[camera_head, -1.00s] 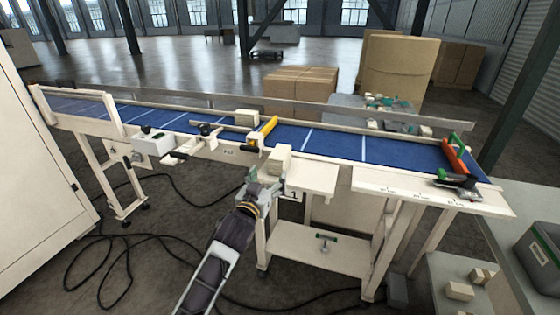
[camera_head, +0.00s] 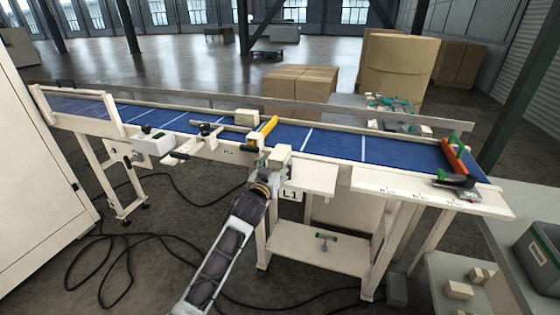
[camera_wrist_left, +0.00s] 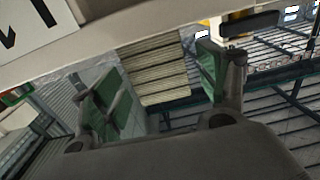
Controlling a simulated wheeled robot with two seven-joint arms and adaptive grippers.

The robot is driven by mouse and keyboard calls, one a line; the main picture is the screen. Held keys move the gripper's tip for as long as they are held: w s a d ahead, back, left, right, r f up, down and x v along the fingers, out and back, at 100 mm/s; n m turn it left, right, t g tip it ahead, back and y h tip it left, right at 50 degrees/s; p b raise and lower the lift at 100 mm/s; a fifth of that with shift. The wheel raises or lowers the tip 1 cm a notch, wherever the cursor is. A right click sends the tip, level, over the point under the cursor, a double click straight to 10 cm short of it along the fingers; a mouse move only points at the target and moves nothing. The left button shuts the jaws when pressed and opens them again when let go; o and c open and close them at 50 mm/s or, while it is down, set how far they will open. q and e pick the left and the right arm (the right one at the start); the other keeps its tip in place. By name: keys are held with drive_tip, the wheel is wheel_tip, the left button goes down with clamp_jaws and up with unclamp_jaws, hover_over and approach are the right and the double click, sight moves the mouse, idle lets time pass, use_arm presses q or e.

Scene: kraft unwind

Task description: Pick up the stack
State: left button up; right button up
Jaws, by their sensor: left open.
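A cream stack (camera_head: 280,155) stands at the near edge of the conveyor, by the small side shelf marked L1. In the left wrist view the stack (camera_wrist_left: 155,70) shows as several pale layers. My left gripper (camera_head: 269,172) is just in front of the stack and covers its lower part in the head view. Its green-padded fingers (camera_wrist_left: 165,85) are apart, with the stack seen between them; I cannot tell whether they touch it. My right gripper is not in view.
The side shelf (camera_head: 312,180) to the right is bare. An orange bar (camera_head: 455,156) stands at the belt's right end.

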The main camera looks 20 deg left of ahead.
use_arm(q)
drive_tip(key=shift+w, duration=0.1)
idle(0.3)
drive_tip(key=shift+w+f, duration=0.2)
drive_tip(key=shift+w, duration=1.1)
drive_tip(key=shift+w+f, duration=0.15)
drive_tip(key=shift+w, duration=1.1)
drive_tip(key=c, duration=1.1)
